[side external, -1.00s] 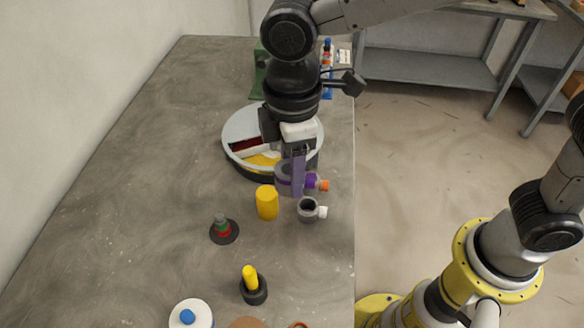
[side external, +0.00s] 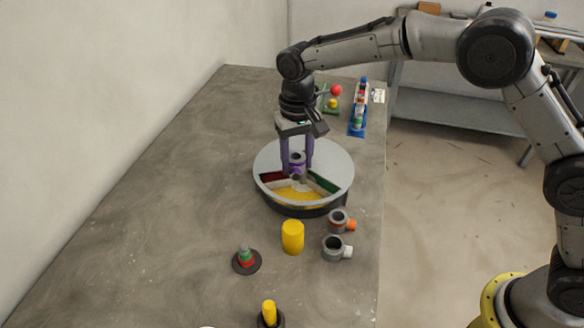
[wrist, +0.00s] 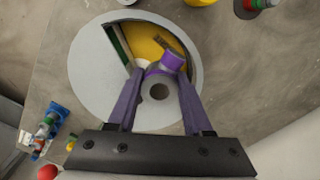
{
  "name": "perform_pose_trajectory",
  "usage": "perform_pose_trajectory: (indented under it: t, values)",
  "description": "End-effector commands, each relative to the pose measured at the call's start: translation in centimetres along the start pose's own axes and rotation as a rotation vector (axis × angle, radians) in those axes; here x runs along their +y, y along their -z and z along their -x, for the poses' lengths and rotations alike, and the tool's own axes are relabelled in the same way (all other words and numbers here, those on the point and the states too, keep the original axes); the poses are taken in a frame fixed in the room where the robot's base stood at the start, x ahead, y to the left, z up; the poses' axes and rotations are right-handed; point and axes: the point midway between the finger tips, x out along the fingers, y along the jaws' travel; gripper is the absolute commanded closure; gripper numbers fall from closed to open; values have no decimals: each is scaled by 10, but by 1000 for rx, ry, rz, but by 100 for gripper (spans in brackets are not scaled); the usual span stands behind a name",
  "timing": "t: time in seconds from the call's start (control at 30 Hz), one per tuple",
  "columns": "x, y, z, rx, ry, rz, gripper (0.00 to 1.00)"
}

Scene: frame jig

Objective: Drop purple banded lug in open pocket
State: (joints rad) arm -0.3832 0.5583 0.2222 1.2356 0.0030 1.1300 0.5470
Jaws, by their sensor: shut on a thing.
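My gripper (side external: 297,165) has purple fingers and is shut on the purple banded lug (side external: 297,158). The lug is a grey ring with a purple-banded side stub; the stub (wrist: 172,62) points away from my gripper in the wrist view. The lug is over a round drum with a grey lid (side external: 333,157). The lid has a wedge-shaped opening showing a yellow pocket (side external: 297,193), with part of a dark red section (side external: 273,177) and a green section (side external: 323,181) beside it, split by pale dividers. The lug's exact height above the pocket is hard to tell.
An orange banded lug (side external: 338,221) and a white banded lug (side external: 336,248) stand near the drum. A yellow cylinder (side external: 292,238), a red-green stack (side external: 246,257) and a yellow peg (side external: 268,311) stand nearer. A blue rack (side external: 357,121) and red ball (side external: 336,90) are behind. The table's left side is clear.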

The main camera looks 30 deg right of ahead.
Motion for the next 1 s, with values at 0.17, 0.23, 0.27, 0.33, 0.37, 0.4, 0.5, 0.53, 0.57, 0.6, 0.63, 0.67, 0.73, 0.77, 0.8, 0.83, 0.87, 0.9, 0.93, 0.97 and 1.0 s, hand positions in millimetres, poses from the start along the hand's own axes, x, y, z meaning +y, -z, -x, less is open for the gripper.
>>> perform_pose_trajectory:
  t: [0.17,0.23,0.27,0.33,0.37,0.4,0.5,0.53,0.57,0.6,0.63,0.67,0.73,0.77,0.8,0.83,0.87,0.9,0.93,0.97,1.0]
  values:
    - [10,5,-9,-1,0,-21,100]
    - [11,5,-13,-1,0,-21,100]
    - [10,5,-15,-1,0,-21,100]
    - [11,5,-21,-3,-1,-20,100]
    - [11,5,-24,-3,-1,-20,100]
    - [10,5,-28,-2,-1,-19,100]
    - [10,4,-37,-3,-1,-19,100]
    - [10,5,-39,-2,-1,-19,100]
    - [10,5,-42,-2,0,-19,100]
    - [10,5,-45,-2,-1,-19,100]
    - [10,5,-47,-2,-1,-19,100]
    - [10,5,-48,-2,0,-19,100]
    - [10,5,-52,-1,0,-18,100]
    - [10,5,-53,-1,0,-18,100]
    - [10,5,-54,-1,0,-18,100]
    - [10,5,-55,-1,0,-18,100]
    - [10,5,-56,-1,0,-18,100]
    - [10,5,-56,-1,0,-18,100]
    - [10,5,-56,-1,0,-18,100]
    - [10,5,-56,-1,0,-18,100]
    - [10,5,-56,-1,0,-18,100]
